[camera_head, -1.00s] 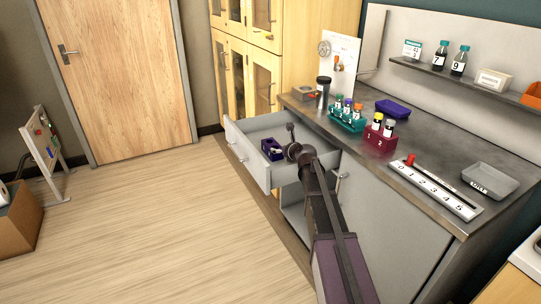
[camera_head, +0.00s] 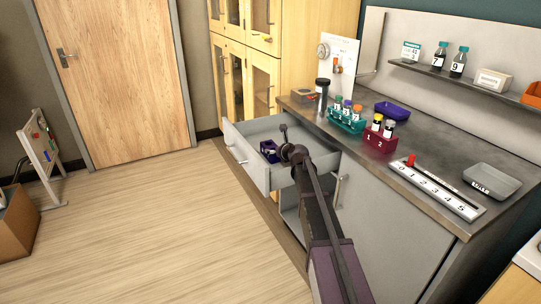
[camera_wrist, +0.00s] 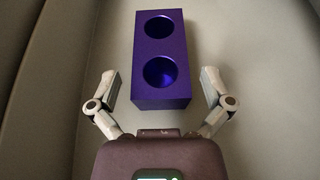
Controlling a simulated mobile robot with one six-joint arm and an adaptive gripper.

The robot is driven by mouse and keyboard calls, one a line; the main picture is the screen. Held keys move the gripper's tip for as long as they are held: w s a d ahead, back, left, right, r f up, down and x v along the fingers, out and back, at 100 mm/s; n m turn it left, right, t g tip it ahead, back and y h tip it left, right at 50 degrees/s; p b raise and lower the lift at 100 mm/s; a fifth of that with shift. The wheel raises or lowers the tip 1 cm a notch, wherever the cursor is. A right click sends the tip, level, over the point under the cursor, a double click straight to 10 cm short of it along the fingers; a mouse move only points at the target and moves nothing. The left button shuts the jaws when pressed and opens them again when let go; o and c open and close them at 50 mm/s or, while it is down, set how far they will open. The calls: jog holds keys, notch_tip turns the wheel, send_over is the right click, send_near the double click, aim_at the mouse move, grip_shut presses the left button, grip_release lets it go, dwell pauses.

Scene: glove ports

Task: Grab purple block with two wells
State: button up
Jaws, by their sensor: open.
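The purple block with two round wells (camera_wrist: 161,86) lies in the open drawer (camera_head: 251,171), wells facing up. In the wrist view it sits at the upper middle, its long side running away from me. My gripper (camera_wrist: 160,88) is open, with one finger on each side of the block's near end. A gap shows between each finger and the block, and nothing is held. In the head view the block (camera_head: 268,149) is small and partly hidden by my arm and gripper.
Grey drawer walls surround the block. On the counter (camera_head: 427,150) above are a teal vial rack (camera_head: 346,121), a maroon vial rack (camera_head: 379,138), a purple tray (camera_head: 392,110) and a numbered slider board (camera_head: 437,188).

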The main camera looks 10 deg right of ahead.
aim_at(273, 148)
jog(key=shift+b+x, duration=0.4)
jog(key=shift+x, duration=1.15)
jog(key=c, duration=1.2)
